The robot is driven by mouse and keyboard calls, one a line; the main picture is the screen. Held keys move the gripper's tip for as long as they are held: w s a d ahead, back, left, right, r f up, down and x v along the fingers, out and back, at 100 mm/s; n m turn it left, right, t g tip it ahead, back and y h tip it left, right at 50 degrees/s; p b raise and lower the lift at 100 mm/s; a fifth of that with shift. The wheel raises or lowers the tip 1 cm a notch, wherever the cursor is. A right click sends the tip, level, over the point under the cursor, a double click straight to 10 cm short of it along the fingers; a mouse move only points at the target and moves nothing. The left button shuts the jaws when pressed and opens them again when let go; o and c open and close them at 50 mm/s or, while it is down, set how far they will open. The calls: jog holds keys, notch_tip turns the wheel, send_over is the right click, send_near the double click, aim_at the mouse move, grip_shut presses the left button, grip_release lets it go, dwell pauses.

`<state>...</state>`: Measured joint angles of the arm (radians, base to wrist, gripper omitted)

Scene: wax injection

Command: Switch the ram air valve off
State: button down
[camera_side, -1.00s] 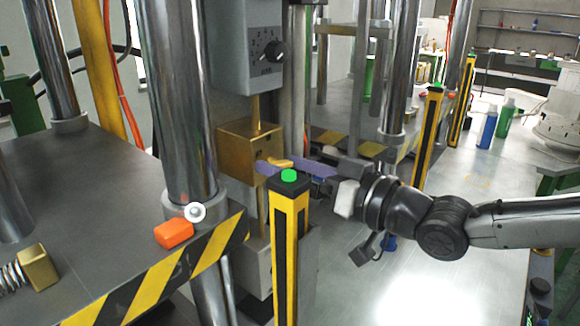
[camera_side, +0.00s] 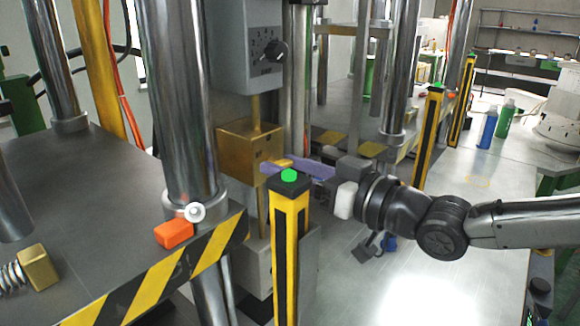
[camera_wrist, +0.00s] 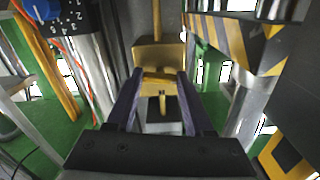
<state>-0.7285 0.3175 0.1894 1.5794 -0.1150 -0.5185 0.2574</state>
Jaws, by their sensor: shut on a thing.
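The ram air valve is a brass block (camera_side: 247,153) on a thin upright rod below a grey control box. Its small yellow handle (camera_side: 284,162) sticks out on the right, partly hidden by my fingers. My gripper (camera_side: 276,167) reaches in from the right with purple fingers at the handle. In the wrist view the brass block (camera_wrist: 158,53) is straight ahead. The yellow handle (camera_wrist: 160,77) lies crosswise between the two purple fingertips, and my gripper (camera_wrist: 160,83) is shut on it.
A yellow-black post with a green top (camera_side: 289,176) stands close in front of the fingers. A thick steel column (camera_side: 180,100) and a striped table edge (camera_side: 160,275) are left of the valve. The grey control box (camera_side: 248,50) hangs above.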

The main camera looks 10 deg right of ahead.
jog(key=shift+n, duration=1)
jog(key=shift+c, duration=1.4)
grip_release()
jog(key=shift+s+d, duration=0.1)
jog(key=v, duration=1.3)
jog(key=shift+s+d, duration=0.2)
